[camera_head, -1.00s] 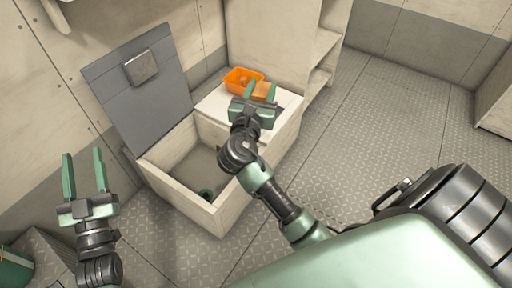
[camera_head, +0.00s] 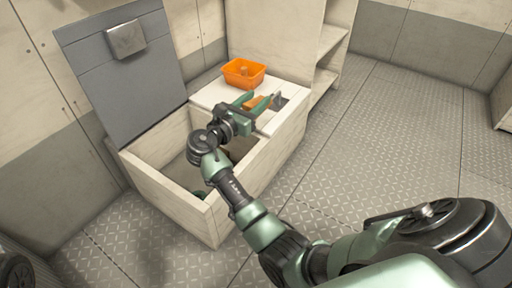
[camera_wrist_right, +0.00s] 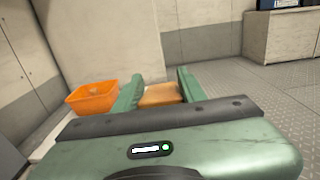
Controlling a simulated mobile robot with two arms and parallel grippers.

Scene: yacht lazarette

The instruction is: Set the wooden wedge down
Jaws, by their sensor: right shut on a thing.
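My right gripper (camera_head: 257,103) is shut on the wooden wedge (camera_head: 254,103), a small orange-brown block. The wedge shows between the two green fingers in the right wrist view (camera_wrist_right: 160,94). The gripper and wedge are over the white top (camera_head: 212,92) at the closed end of the locker box, in front of the orange bin (camera_head: 240,82). I cannot tell whether the wedge touches the top. The fingers and wrist hide part of it. My left gripper is not in view.
A small grey item (camera_head: 279,100) is on the white top, right of the wedge. The locker's open compartment (camera_head: 172,172) lies left of my right arm, its grey lid (camera_head: 110,65) raised. Shelves (camera_head: 328,55) stand behind. The floor (camera_head: 385,135) to the right is clear.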

